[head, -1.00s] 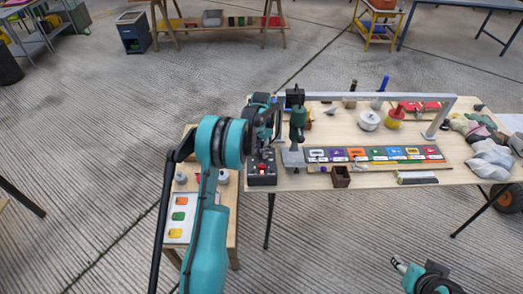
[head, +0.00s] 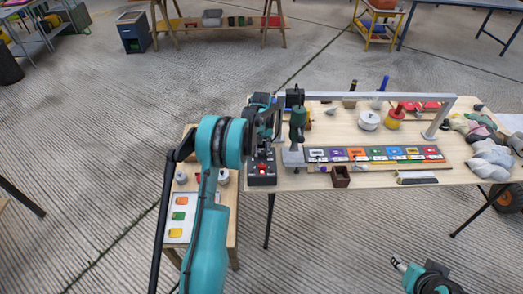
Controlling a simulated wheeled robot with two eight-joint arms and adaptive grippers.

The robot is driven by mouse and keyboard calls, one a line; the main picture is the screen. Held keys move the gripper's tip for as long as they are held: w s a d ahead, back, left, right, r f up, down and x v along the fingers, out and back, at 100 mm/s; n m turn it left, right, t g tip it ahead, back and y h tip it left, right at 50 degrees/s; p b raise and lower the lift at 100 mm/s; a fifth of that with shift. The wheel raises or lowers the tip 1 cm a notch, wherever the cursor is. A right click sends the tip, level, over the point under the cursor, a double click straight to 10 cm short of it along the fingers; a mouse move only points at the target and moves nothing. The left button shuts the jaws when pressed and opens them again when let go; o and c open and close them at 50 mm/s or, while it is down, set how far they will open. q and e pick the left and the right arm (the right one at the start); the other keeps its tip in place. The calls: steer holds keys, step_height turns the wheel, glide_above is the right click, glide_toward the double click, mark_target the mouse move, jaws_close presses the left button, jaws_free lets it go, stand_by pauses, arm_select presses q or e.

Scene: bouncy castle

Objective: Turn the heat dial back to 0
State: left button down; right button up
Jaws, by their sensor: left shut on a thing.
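A black control box (head: 262,173) with a red switch stands at the left end of the wooden workbench (head: 390,180). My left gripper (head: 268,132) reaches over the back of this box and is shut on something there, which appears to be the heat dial. The dial and the fingertips are hidden behind my arm's wrist, so the dial's setting cannot be read. My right gripper (head: 399,264) is low at the front right, in front of the bench and away from the box. It is too small to tell if it is open.
A strip of coloured tiles (head: 375,154), a small brown box (head: 341,177) and grey sacks (head: 490,160) lie farther right. A side table (head: 232,225) stands left.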

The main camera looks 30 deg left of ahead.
mark_target(262, 152)
arm_select(q)
steer(key=n, duration=0.4)
steer(key=shift+n, duration=1.8)
steer(key=c, duration=1.2)
jaws_free()
step_height(262, 152, up, 12)
